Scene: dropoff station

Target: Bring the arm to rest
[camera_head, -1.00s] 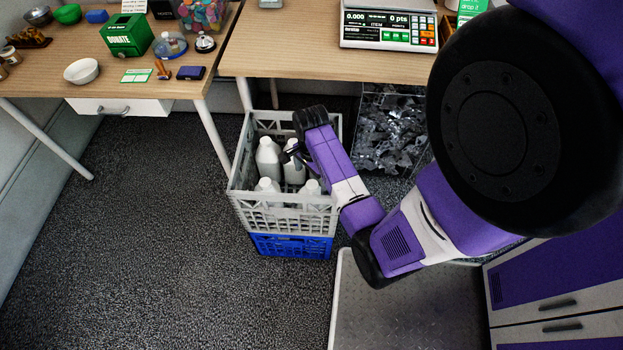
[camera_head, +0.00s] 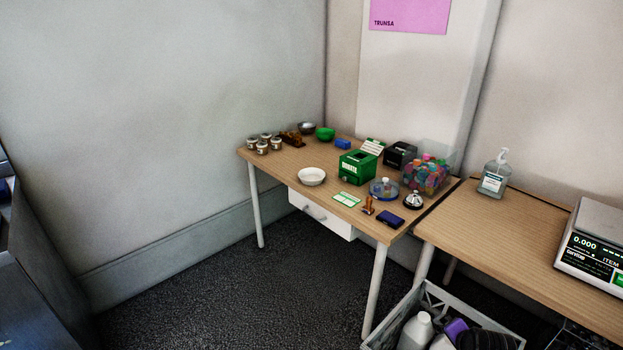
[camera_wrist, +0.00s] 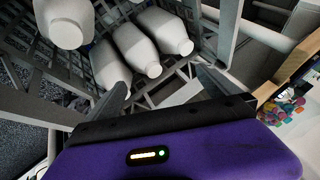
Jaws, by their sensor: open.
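My gripper (camera_wrist: 162,82) shows in the wrist view with its two grey fingers spread and nothing between them. It points into the grey crate (camera_wrist: 228,30), close above several white bottles (camera_wrist: 135,48). In the head view the crate (camera_head: 427,294) is cut off at the bottom edge, with a white bottle (camera_head: 415,333) inside. A purple and black part of my arm shows over the crate there. The gripper fingers are not visible in the head view.
A wooden table (camera_head: 285,172) holds a green donation box (camera_head: 357,167), a white bowl (camera_head: 312,176) and small items. A second table (camera_head: 480,226) carries a scale (camera_head: 595,240) and a sanitizer bottle (camera_head: 494,176). The dark floor (camera_head: 230,290) at lower left is clear.

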